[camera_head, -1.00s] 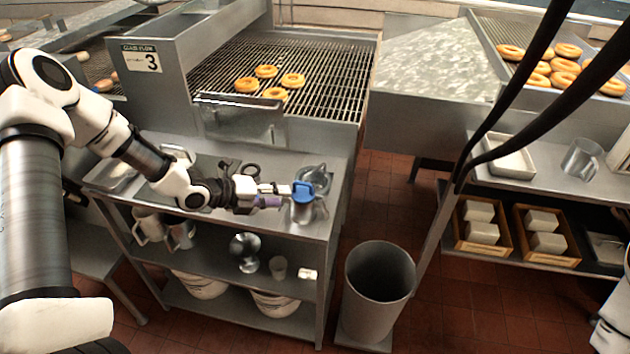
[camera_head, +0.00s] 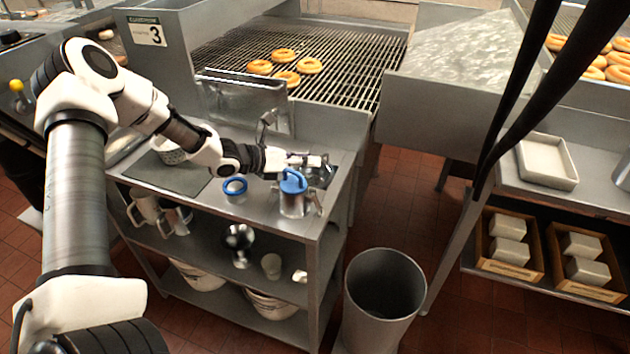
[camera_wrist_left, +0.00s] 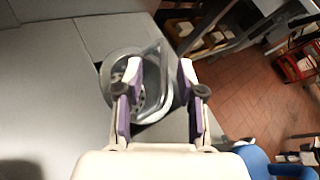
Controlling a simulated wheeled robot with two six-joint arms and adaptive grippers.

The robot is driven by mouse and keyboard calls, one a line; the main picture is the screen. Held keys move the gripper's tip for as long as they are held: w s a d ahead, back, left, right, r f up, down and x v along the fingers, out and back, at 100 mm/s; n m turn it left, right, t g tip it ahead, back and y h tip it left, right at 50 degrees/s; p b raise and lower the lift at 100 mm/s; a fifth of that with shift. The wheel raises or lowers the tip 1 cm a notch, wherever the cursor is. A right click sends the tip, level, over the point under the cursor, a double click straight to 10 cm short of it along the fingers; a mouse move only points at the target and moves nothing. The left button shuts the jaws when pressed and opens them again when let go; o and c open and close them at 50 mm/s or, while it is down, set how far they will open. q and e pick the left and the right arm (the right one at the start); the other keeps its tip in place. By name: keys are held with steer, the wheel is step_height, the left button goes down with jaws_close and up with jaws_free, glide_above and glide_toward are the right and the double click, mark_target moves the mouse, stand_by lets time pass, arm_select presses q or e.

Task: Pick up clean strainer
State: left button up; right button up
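A round metal strainer with holes in its bottom (camera_wrist_left: 138,103) lies at the right end of the steel counter; in the head view it shows partly behind my gripper (camera_head: 324,173). My left gripper (camera_head: 316,161) is at the strainer. In the wrist view its two fingers (camera_wrist_left: 160,72) are apart, with part of the strainer's rim and a metal bar between them. The left finger overlaps the strainer in the picture; I cannot tell whether it touches. My right gripper is not in view.
A metal container with a blue top (camera_head: 293,200) stands just in front of the gripper. A blue-rimmed round item (camera_head: 235,190) sits to its left. A grey bin (camera_head: 383,290) stands on the floor to the right. Pitchers (camera_head: 175,220) stand on the lower shelf.

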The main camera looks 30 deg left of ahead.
mark_target(322, 157)
arm_select(q)
steer(key=x, duration=0.3)
steer(key=shift+d+r, duration=0.1)
steer(key=shift+d, duration=0.05)
jaws_close()
steer(key=shift+r, duration=0.5)
step_height(322, 157, up, 16)
steer(key=s+d+p, duration=0.1)
steer(key=s+d, duration=0.1)
steer(key=d, duration=0.1)
steer(key=s+a+p, duration=0.7)
steer(key=s+p, duration=0.4)
steer(key=p, duration=1.1)
steer(key=shift+s+a+f, duration=0.2)
steer(key=shift+s+f, duration=0.2)
